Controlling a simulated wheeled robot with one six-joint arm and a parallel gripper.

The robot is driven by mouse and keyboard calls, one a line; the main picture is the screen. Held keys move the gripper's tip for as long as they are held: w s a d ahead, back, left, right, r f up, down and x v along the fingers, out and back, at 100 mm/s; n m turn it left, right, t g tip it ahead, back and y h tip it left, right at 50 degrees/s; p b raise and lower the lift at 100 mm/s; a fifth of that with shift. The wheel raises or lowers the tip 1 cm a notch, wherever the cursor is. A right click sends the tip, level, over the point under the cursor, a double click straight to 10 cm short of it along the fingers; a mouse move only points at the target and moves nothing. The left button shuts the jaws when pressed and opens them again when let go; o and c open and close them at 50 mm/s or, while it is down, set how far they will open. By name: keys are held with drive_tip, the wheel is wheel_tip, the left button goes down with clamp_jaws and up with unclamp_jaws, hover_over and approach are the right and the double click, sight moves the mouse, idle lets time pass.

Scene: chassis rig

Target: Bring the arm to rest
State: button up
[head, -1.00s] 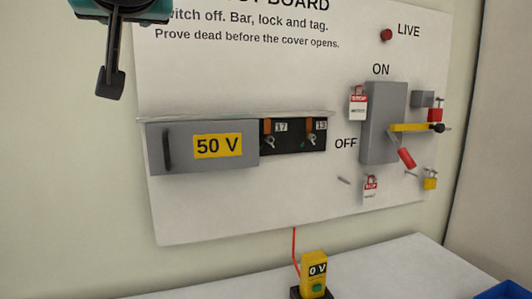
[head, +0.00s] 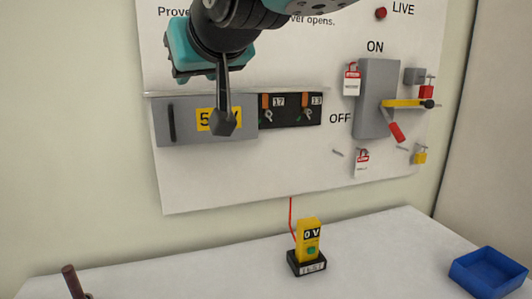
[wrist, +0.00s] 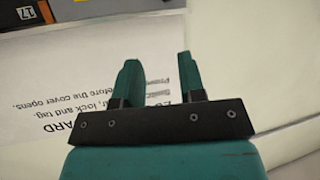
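My gripper (head: 224,122) hangs in front of the board in the head view, with a dark finger pointing down across the yellow 50 V label (head: 205,119). In the wrist view its two teal fingers (wrist: 158,82) stand apart with nothing between them. The wrist view shows the board's upside-down lettering (wrist: 50,100) behind the fingers. My gripper appears clear of the grey 50 V cover (head: 188,133), but the exact gap cannot be told.
On the bench (head: 200,270) stand a yellow tester (head: 308,235) reading 0 V, a blue tray (head: 488,272) and a brown handle (head: 72,280). Bench space between them is clear.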

drive_tip(key=s+d+f+g+h, duration=0.1)
drive_tip(key=s+d+f+g, duration=0.2)
drive_tip(key=d+f, duration=0.5)
drive_tip(key=s+d+f+g+h, duration=0.2)
drive_tip(key=s+d+f+g, duration=0.1)
drive_tip(key=d+f, duration=0.5)
drive_tip(key=s+d+f+g, duration=0.3)
drive_tip(key=s+d+f, duration=0.1)
drive_tip(key=s, duration=0.3)
drive_tip(key=s+d+f+g, duration=0.2)
drive_tip(key=s+d+f, duration=0.3)
drive_tip(key=s, duration=0.3)
drive_tip(key=shift+s+f+g, duration=0.15)
drive_tip(key=shift+s+g, duration=0.05)
drive_tip(key=shift+g, duration=0.2)
